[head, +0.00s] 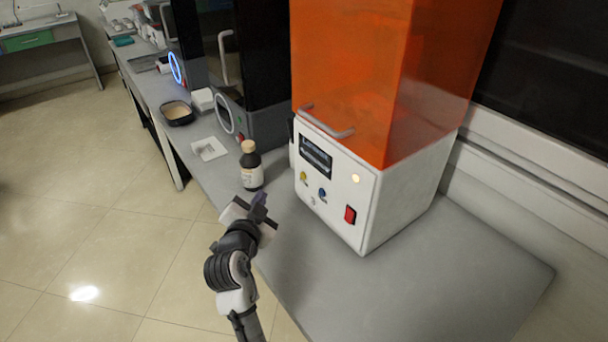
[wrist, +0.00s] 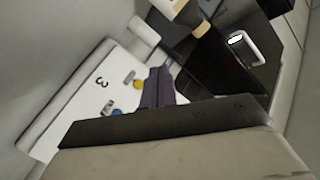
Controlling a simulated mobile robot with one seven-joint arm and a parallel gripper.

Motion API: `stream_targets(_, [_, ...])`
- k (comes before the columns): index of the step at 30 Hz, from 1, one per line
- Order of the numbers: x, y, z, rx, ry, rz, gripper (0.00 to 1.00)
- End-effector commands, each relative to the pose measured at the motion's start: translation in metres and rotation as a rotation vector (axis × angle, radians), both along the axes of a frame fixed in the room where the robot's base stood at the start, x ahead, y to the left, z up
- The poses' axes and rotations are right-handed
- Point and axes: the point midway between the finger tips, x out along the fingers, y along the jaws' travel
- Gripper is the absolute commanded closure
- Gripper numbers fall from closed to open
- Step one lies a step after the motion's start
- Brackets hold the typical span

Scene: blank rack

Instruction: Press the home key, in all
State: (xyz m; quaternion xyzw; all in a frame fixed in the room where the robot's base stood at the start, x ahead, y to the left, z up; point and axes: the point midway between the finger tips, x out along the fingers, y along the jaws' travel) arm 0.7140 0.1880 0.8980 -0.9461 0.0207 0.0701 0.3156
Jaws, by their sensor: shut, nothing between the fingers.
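A white machine (head: 407,205) with an orange cover stands on the bench. Its front panel has a dark display (head: 316,157), a yellow key (head: 303,176), a blue key (head: 322,192), a pale lit round spot (head: 355,178) and a red switch (head: 350,215). Key labels are too small to read, so I cannot tell which is home. My gripper (head: 259,199) is shut and empty, left of the panel and apart from it. In the wrist view its dark fingers (wrist: 160,83) show beside the yellow key (wrist: 139,84) and blue key (wrist: 116,112).
A brown bottle (head: 251,168) with a tan cap stands on the bench just beyond my gripper. Behind it are a white square dish (head: 209,149), a dark bowl (head: 177,113) and a black machine (head: 262,60). The grey bench (head: 440,275) is clear in front.

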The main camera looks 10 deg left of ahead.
Motion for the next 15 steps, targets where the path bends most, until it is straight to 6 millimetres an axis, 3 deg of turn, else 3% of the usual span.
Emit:
stream_targets(8, [0.002, -0.002, 0.001, -0.001, -0.001, 0.001, 1.0])
stream_targets(15, [0.021, -0.021, 0.003, -0.001, -0.001, -0.002, 1.0])
